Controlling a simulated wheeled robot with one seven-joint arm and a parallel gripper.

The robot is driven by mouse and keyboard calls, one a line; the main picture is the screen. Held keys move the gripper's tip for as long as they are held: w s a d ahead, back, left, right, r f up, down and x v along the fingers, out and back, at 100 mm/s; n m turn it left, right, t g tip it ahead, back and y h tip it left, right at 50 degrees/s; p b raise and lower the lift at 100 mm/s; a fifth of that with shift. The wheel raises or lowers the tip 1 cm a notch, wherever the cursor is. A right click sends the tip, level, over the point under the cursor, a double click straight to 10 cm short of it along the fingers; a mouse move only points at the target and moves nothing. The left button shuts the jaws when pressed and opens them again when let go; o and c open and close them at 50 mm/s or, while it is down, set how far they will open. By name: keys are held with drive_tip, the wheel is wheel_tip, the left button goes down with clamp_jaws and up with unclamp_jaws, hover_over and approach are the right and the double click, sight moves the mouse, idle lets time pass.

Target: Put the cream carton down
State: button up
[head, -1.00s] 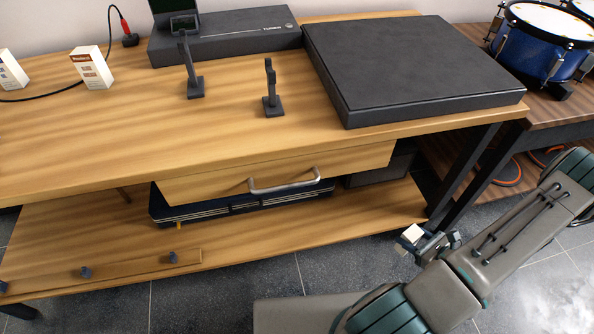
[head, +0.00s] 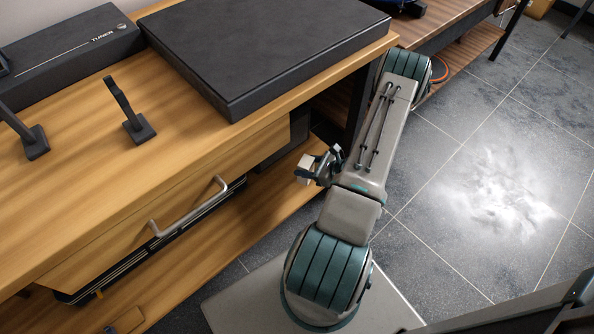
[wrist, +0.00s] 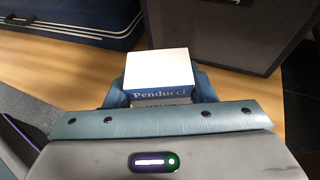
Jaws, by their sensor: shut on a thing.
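My gripper (head: 319,168) is shut on the cream carton (head: 304,168), a small box. In the wrist view the carton (wrist: 158,68) shows a blank pale top and a front face lettered "Penducci", with a finger on either side of it. In the head view the gripper and carton appear at the right end of the workbench's lower shelf (head: 210,262), below the tabletop. The wrist view shows wooden shelf surface (wrist: 245,95) around the carton. Whether the carton touches it, I cannot tell.
A dark box (wrist: 220,30) stands beyond the carton to the right, and a blue case (wrist: 75,22) to the left. A drawer with a metal handle (head: 185,215) hangs above the shelf. A large black flat box (head: 265,45) and small black stands (head: 133,115) occupy the tabletop.

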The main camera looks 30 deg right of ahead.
drive_tip(key=shift+w+f+b, duration=0.45)
drive_tip(key=shift+w+f, duration=0.25)
drive_tip(key=shift+f, duration=0.35)
drive_tip(key=shift+w+f+b, duration=0.4)
drive_tip(key=shift+w+f, duration=0.25)
drive_tip(key=shift+f, duration=0.4)
drive_tip(key=shift+w+f+b, duration=0.45)
drive_tip(key=shift+w+f, duration=0.25)
drive_tip(key=shift+f, duration=0.35)
drive_tip(key=shift+f, duration=0.2)
drive_tip(key=o, duration=1)
drive_tip(key=shift+r, duration=0.1)
drive_tip(key=shift+r, duration=0.25)
drive_tip(key=p+v, duration=0.3)
drive_tip(key=v, duration=0.9)
